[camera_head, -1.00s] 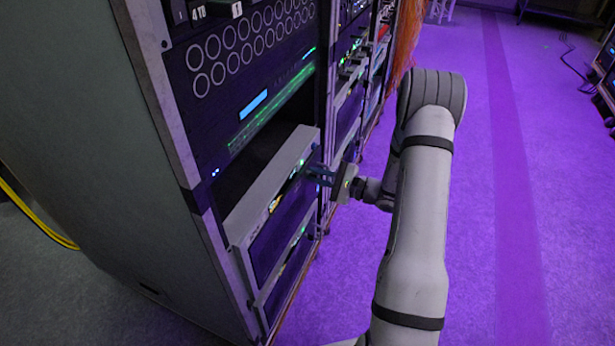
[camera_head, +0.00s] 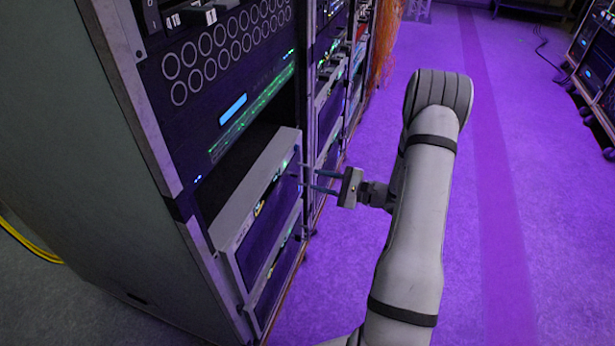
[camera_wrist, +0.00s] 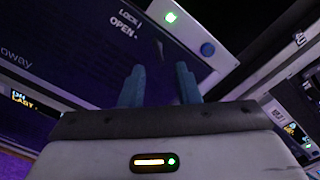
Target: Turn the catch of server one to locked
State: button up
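A server (camera_head: 268,215) with a light grey top sits in the rack, its purple front facing right; I cannot read a number on it. My gripper (camera_head: 310,178) is near the right end of this front, its two thin blue fingers apart and empty. In the wrist view the open fingers (camera_wrist: 160,85) point at a dark panel with the words LOCK and OPEN (camera_wrist: 125,23).
Another server (camera_head: 275,280) is directly below. Above is a dark gap, then a rack panel with rings (camera_head: 220,60). Further racks (camera_head: 330,90) continue behind, with orange cables (camera_head: 384,45). The purple floor (camera_head: 520,220) to the right is clear.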

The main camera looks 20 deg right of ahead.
jog(key=shift+v, duration=0.8)
